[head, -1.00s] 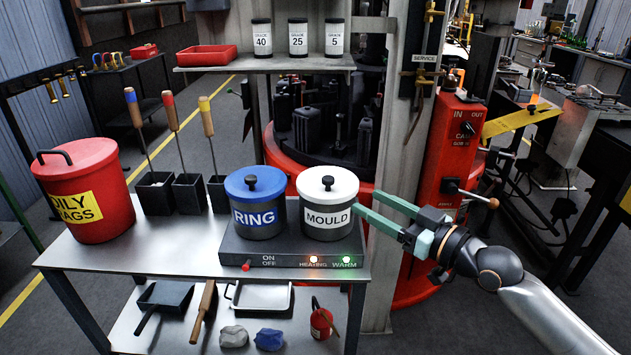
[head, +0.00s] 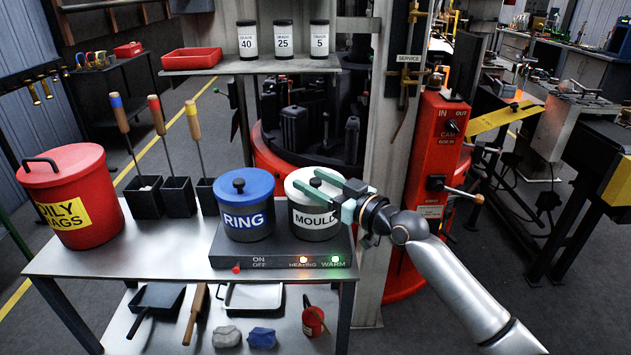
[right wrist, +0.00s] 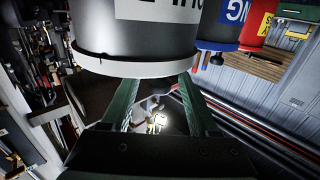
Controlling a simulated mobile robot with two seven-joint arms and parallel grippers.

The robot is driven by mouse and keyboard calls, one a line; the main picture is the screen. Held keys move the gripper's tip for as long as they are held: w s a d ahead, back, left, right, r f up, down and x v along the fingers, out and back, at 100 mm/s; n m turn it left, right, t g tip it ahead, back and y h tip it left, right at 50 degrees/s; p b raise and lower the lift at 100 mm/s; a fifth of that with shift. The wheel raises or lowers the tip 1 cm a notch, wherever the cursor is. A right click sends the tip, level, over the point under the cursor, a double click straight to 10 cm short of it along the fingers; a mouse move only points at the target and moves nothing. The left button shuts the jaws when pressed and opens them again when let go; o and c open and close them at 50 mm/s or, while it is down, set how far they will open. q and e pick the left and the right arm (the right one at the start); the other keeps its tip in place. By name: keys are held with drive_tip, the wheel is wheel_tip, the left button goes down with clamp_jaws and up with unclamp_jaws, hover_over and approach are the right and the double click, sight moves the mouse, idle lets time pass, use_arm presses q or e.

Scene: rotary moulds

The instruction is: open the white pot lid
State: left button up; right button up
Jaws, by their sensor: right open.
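The mould pot (head: 314,219) is dark with a white MOULD label and stands at the right of the grey heater plate. Its white lid (head: 297,199) sits on it, with a dark knob (head: 315,182) on top. My right gripper (head: 307,180) is open over the lid, its green fingers reaching in from the right at knob height, one on each side of the knob. My left gripper is out of view.
The blue-lidded RING pot (head: 246,218) stands close on the left of the mould pot. Tools in black holders (head: 177,196) and a red OILY RAGS bin (head: 75,195) are further left. A shelf (head: 270,64) hangs behind; a red control box (head: 437,150) stands at the right.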

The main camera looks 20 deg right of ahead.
clamp_jaws()
idle(0.4)
idle(1.0)
